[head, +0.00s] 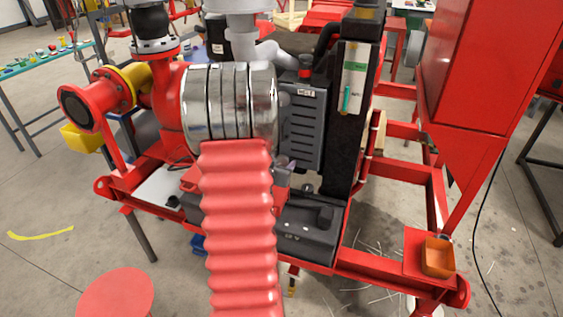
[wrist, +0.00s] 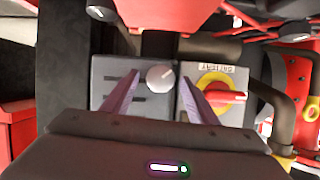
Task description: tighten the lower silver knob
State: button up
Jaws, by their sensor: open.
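In the wrist view, a round silver knob (wrist: 159,77) sits on a grey box with dark slots (wrist: 112,98). My gripper (wrist: 160,84) is open, with one purple finger to the left of the knob and one to the right. A gap shows between the knob and each finger. I cannot tell how deep the fingertips reach relative to the knob. In the head view, my red ribbed arm covers the area in front of the skid, and the knob cannot be made out there.
Right of the knob is a yellow disc with a red handle (wrist: 226,97), close to my right finger. A dark pipe (wrist: 288,95) curves farther right. In the head view, a black box (head: 305,232) sits on the red skid frame, with an orange bin (head: 438,257) at right.

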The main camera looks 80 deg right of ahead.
jog(key=shift+d+f, duration=0.15)
jog(key=shift+d, duration=0.15)
jog(key=c, duration=1.1)
jog(key=shift+o, duration=0.2)
jog(key=shift+d, duration=0.2)
jog(key=shift+a, duration=0.15)
